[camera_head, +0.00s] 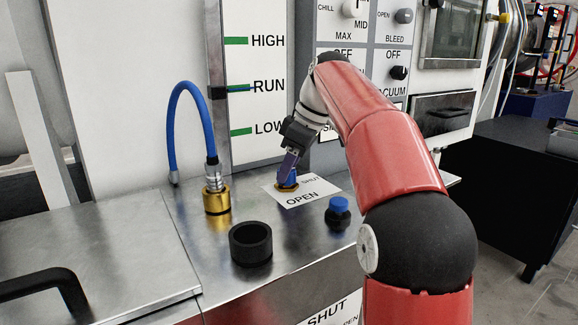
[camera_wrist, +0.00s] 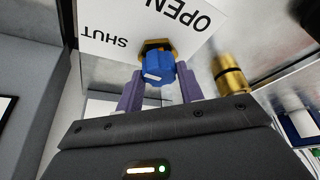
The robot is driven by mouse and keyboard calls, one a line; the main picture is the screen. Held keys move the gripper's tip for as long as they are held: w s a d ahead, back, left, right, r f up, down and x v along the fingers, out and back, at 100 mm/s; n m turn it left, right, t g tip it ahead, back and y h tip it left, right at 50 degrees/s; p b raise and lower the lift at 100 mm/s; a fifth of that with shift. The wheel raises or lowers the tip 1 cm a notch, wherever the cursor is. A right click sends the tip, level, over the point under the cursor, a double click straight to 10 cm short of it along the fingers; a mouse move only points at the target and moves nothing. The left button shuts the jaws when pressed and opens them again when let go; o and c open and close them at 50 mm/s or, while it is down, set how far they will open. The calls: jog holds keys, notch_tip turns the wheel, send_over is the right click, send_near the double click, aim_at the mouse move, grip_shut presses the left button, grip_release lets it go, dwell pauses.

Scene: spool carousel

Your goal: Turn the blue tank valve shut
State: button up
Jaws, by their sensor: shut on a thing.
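The blue tank valve (camera_head: 292,178) is a small blue knob on a brass base, set in a white label plate (camera_head: 309,194) marked SHUT and OPEN on the steel bench top. In the wrist view the blue knob (camera_wrist: 159,65) sits between the two purple fingers, with a white mark on its face. My gripper (camera_head: 288,172) reaches down to the valve from above and is shut on the knob. The fingers partly hide the knob in the head view. In the wrist view the gripper (camera_wrist: 159,88) shows a finger on each side of it.
A brass fitting with a blue hose (camera_head: 216,196) stands left of the valve. A black ring (camera_head: 251,243) and a black knob with a blue top (camera_head: 338,213) stand in front. A gauge panel (camera_head: 255,85) and a switch panel (camera_head: 395,50) rise behind.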

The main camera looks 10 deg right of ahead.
jog(key=shift+n, duration=0.6)
jog(key=o, duration=1)
jog(key=v, duration=0.7)
jog(key=shift+d+r, duration=0.15)
jog(key=shift+r, duration=0.25)
